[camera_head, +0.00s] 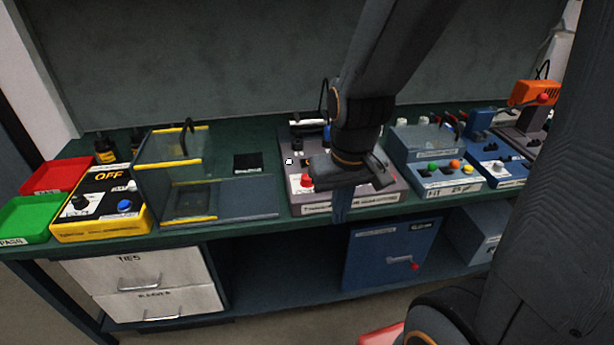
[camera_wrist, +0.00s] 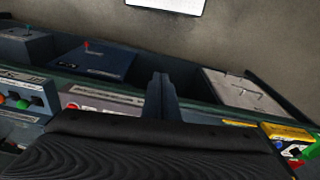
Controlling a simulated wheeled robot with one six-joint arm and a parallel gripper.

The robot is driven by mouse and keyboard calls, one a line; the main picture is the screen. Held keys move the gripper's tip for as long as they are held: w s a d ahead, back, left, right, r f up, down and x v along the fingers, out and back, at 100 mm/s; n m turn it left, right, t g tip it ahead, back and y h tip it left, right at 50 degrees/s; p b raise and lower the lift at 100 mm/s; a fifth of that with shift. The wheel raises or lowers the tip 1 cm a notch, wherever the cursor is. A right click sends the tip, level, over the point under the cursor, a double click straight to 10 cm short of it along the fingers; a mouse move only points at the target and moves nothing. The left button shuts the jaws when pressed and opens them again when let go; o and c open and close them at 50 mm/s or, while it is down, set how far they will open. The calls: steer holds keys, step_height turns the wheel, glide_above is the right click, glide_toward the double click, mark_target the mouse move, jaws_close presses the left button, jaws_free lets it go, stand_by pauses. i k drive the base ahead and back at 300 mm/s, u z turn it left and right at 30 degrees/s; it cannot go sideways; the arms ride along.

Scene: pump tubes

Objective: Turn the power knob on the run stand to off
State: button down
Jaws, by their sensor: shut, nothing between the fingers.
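A yellow and black box (camera_head: 60,229) stands at the left of the bench in the head view. Its display reads OFF. A dark knob (camera_head: 80,203) and a blue button (camera_head: 124,206) sit on its top. Which device is the run stand I cannot read from the labels. The yellow box also shows at the right edge of the wrist view (camera_wrist: 288,132). My gripper (camera_head: 340,208) points down at the bench's front edge, in front of a grey control box (camera_head: 385,199), well right of the yellow box. Its fingers are together and empty, also in the wrist view (camera_wrist: 162,90).
A clear-walled guard box (camera_head: 168,185) stands between the yellow box and my gripper. Red (camera_head: 55,177) and green (camera_head: 27,218) trays lie at far left. Blue control boxes (camera_head: 447,182) stand to the right. White drawers (camera_head: 145,280) and a blue box (camera_head: 390,255) are below the bench top.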

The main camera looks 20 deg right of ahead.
mark_target(306, 182)
steer(key=z, duration=0.45)
steer(key=k, duration=0.5)
steer(key=z, duration=0.65)
steer(key=i, duration=0.95)
steer(key=u, duration=1)
